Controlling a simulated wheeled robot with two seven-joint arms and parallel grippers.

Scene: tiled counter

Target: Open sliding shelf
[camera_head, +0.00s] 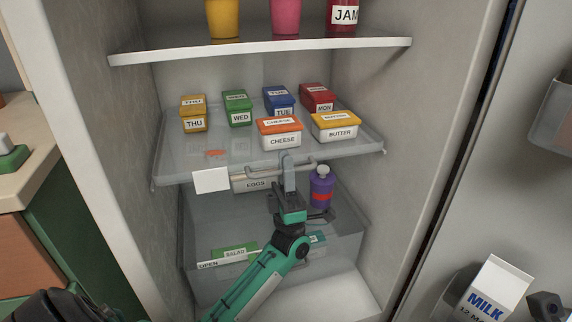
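The sliding shelf (225,157) is a clear tray at mid-height in the open fridge, with several small food boxes on it. A grey bar handle (256,173) runs along its front edge. My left gripper (287,163) is at the middle of this handle, its grey fingers overlapping the bar. The fingers are seen edge-on, so I cannot tell whether they are closed around it. A dark part at the lower right corner may belong to my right arm; its fingers cannot be made out.
A purple bottle (321,188) stands just right of the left gripper. An egg box (252,185) and a clear drawer (225,220) lie below the shelf. A white upper shelf (250,50) is above. The open door with a milk carton (493,290) is at right.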

